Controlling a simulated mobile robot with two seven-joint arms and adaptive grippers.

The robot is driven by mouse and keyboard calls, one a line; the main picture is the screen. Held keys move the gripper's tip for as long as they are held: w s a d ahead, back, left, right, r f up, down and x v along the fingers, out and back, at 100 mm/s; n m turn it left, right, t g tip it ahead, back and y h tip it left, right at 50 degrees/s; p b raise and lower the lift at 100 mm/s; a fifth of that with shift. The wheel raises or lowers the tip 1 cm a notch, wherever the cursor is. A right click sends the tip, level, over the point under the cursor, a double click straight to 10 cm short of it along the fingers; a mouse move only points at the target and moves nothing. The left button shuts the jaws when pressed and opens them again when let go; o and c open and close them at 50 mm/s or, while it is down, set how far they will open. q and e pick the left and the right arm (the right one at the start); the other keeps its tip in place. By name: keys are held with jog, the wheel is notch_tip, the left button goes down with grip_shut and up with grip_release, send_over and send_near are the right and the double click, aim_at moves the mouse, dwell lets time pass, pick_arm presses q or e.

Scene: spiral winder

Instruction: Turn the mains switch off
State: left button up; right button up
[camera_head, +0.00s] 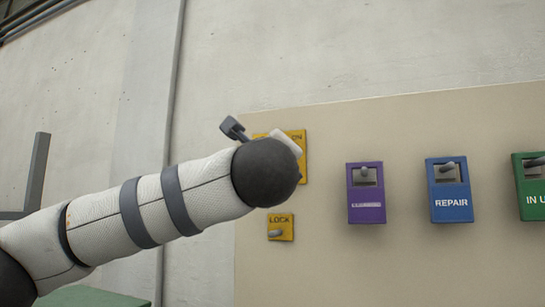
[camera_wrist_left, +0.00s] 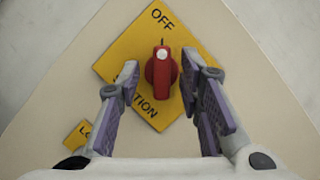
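In the left wrist view a red rotary knob (camera_wrist_left: 161,72) sits on a yellow plate (camera_wrist_left: 122,45), which appears turned at an angle. The word OFF stands near the plate's upper corner, and the knob's pale-marked end points up toward it. My left gripper (camera_wrist_left: 160,70) is open, with one finger on each side of the knob; I cannot tell whether they touch it. In the head view my left arm covers most of the yellow plate (camera_head: 299,143) and hides the knob. My right gripper is not in view.
A small yellow LOCK plate (camera_head: 280,228) with a lever is below. Purple (camera_head: 366,205), blue REPAIR (camera_head: 451,202) and green (camera_head: 536,205) switch boxes stand to the right on the beige panel (camera_head: 400,270). A vertical pipe (camera_head: 175,80) runs along the wall at left.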

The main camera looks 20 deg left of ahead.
pick_arm(q)
jog(key=v, duration=1.1)
jog(key=shift+s, duration=0.2)
jog(key=shift+f, duration=0.1)
